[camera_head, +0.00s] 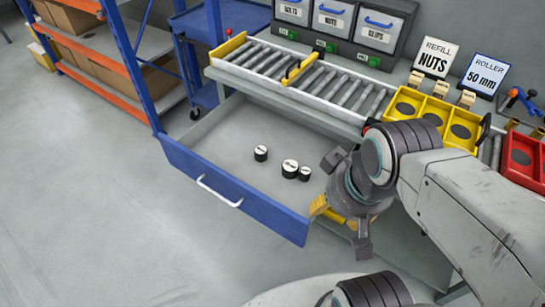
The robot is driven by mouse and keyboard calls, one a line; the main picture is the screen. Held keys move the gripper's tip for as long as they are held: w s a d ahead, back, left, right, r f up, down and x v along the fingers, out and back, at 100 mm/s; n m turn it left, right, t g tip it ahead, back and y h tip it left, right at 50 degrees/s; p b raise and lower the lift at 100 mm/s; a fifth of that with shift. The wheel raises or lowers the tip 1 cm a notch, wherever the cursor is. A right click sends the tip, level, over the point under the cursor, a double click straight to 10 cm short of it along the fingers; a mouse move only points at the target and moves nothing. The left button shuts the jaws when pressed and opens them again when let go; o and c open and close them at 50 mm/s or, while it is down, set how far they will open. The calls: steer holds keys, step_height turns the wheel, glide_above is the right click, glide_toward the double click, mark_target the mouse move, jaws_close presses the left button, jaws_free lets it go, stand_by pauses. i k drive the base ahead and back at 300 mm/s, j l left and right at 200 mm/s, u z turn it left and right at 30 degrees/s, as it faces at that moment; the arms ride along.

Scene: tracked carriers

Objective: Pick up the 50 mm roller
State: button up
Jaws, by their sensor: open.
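A pulled-out drawer with a blue front (228,193) holds three black cylinders with pale labelled tops. One small cylinder (261,154) stands to the left. A wider cylinder (290,168) stands in the middle, close beside a small one (305,174) on its right. Their labels are too small to read, so I cannot tell which is the 50 mm roller. A sign (486,75) on the bench reads "ROLLER 50 mm". My gripper (338,203) is open, to the right of the cylinders and apart from them.
A roller conveyor (300,78) runs along the bench above the drawer. A yellow tray (425,112) and a red tray (522,158) sit at right. An orange and blue shelf rack (122,45) stands at left. Floor left of the drawer is clear.

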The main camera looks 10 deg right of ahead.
mark_target(261, 151)
steer(key=i+j+u, duration=0.25)
steer(key=u, duration=0.25)
steer(key=i+j+u, duration=0.3)
steer(key=u, duration=0.2)
steer(key=i+u, duration=0.7)
steer(key=u, duration=0.25)
